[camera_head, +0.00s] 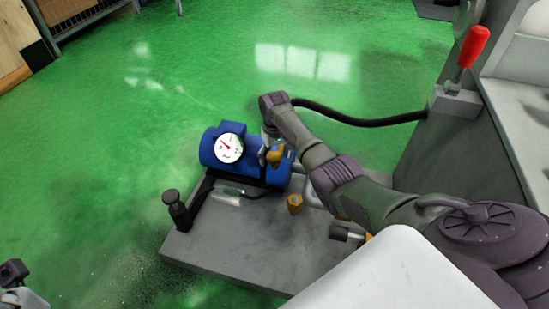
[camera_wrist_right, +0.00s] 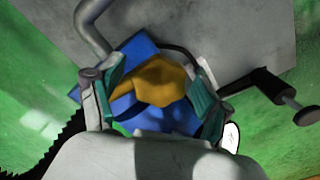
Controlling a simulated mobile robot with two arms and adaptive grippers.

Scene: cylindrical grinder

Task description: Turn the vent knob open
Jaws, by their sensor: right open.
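The knob is a yellow-orange, lobed piece (camera_head: 276,157) on the blue body (camera_head: 213,150) with a round white gauge (camera_head: 229,148). In the right wrist view the knob (camera_wrist_right: 160,82) sits between the fingers, in front of the blue body (camera_wrist_right: 180,118). My right gripper (camera_head: 268,150) is open, with one finger on each side of the knob. Whether the fingers touch it I cannot tell. A small part of what looks like my left gripper (camera_head: 14,283) shows at the lower left edge, far from the knob; its fingers are not clear.
The blue body stands on a grey slab (camera_head: 230,245). A black-topped post (camera_head: 177,212) and a second yellow-orange piece (camera_head: 295,203) are on the slab. A red-handled lever (camera_head: 473,47) stands at right, with a black hose (camera_head: 360,122) nearby. Green floor is open behind.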

